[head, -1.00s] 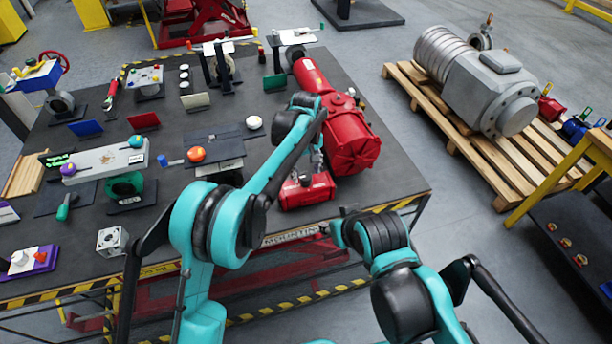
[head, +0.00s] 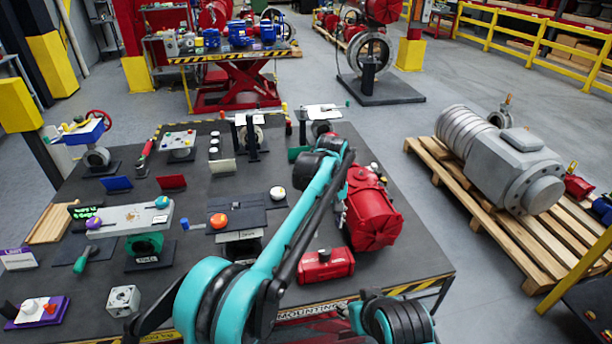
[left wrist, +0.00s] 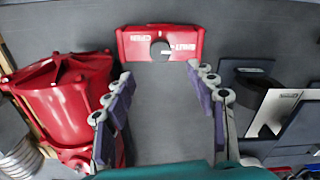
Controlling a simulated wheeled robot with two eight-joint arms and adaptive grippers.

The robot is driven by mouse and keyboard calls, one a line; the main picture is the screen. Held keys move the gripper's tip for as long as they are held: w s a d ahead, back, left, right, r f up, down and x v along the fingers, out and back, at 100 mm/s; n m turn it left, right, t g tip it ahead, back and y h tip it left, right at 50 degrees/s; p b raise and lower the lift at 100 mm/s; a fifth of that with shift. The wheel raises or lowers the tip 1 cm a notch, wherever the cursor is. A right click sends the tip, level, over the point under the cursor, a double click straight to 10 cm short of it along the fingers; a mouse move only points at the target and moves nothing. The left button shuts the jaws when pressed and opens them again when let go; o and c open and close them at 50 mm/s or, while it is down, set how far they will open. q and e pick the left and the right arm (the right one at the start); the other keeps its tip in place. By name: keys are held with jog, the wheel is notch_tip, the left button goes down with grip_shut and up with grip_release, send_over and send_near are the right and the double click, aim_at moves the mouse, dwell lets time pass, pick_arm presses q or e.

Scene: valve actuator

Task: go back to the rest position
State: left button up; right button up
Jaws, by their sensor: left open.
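My left gripper (left wrist: 160,76) is open and empty in the left wrist view, its two fingers spread over the dark table. A small red box (left wrist: 160,42) with a round dark knob lies beyond the fingertips, apart from them. The same red box (head: 326,266) stands near the table's front edge in the head view. The large red actuator (head: 373,212) lies just behind it; it also shows at the left of the wrist view (left wrist: 70,100). In the head view my left arm reaches across the table and largely hides its gripper. Only part of my right arm shows; its gripper is out of view.
The table (head: 190,270) carries fixtures, a white panel (head: 128,218), a green valve part (head: 145,248) and a metal cube (head: 123,300). A grey motor (head: 500,155) lies on a wooden pallet (head: 470,205) at right. Floor shows between table and pallet.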

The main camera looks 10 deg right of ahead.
pick_arm(q)
jog(key=shift+a, duration=0.15)
jog(key=s+a+r+m+t+h+b, duration=0.15)
jog(key=s+a, duration=0.25)
jog(key=a, duration=0.6)
jog(key=s+a+r+t+y+b, duration=0.1)
jog(key=s+a+r+t+b, duration=0.2)
jog(key=a, duration=0.7)
jog(key=s+a+f+t+b, duration=0.1)
jog(key=s+a+f+b, duration=0.1)
jog(key=s+a+f, duration=0.5)
jog(key=s+a+f+m+t+b, duration=0.1)
jog(key=s+a+f+b, duration=0.2)
jog(key=s+a+f, duration=0.3)
jog(key=s+a, duration=0.2)
jog(key=s, duration=0.3)
jog(key=shift+s+f+t, duration=0.3)
jog(key=shift+f+t, duration=0.05)
jog(key=shift+f, duration=0.05)
